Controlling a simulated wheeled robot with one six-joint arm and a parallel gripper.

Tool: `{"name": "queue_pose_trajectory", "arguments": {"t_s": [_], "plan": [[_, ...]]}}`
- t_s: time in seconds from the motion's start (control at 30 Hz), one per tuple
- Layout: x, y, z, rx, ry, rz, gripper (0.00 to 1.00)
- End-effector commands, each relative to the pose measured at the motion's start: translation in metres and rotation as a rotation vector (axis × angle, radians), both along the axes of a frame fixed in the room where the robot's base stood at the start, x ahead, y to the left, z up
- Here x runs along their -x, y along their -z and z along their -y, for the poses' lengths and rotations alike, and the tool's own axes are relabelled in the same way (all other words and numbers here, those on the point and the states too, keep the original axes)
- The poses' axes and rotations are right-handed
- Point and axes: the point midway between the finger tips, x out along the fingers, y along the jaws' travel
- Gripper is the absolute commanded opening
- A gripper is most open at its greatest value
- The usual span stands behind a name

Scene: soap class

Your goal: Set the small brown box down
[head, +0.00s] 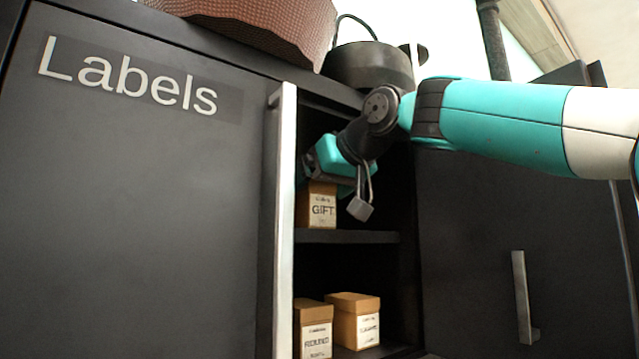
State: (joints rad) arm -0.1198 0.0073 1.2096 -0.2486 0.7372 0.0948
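A small brown box (321,207) with a white label reading "GIFT" stands upright on the upper shelf (345,237) of the open cabinet compartment. My gripper (345,203) is inside the compartment, just above and beside this box. One grey finger hangs to the right of the box with a visible gap between them. The other finger is hidden behind the box or the gripper body. The gripper looks open. The top of the box is partly covered by the gripper.
Two brown labelled boxes, one at left (314,327) and one at right (355,319), stand on the lower shelf. A brown basket (260,25) and a dark pot (368,66) stand on top.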

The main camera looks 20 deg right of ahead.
Motion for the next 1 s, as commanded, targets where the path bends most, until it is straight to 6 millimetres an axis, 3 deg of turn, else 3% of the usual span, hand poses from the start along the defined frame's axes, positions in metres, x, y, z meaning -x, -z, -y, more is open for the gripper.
{"name": "queue_pose_trajectory", "arguments": {"t_s": [0.37,0.8,1.0], "plan": [[0.003,-0.005,0.001,-0.001,0.001,0.003,0.91],[0.083,-0.041,0.029,0.002,0.005,0.004,0.91],[0.102,-0.049,0.035,0.000,0.003,0.002,0.91]]}}
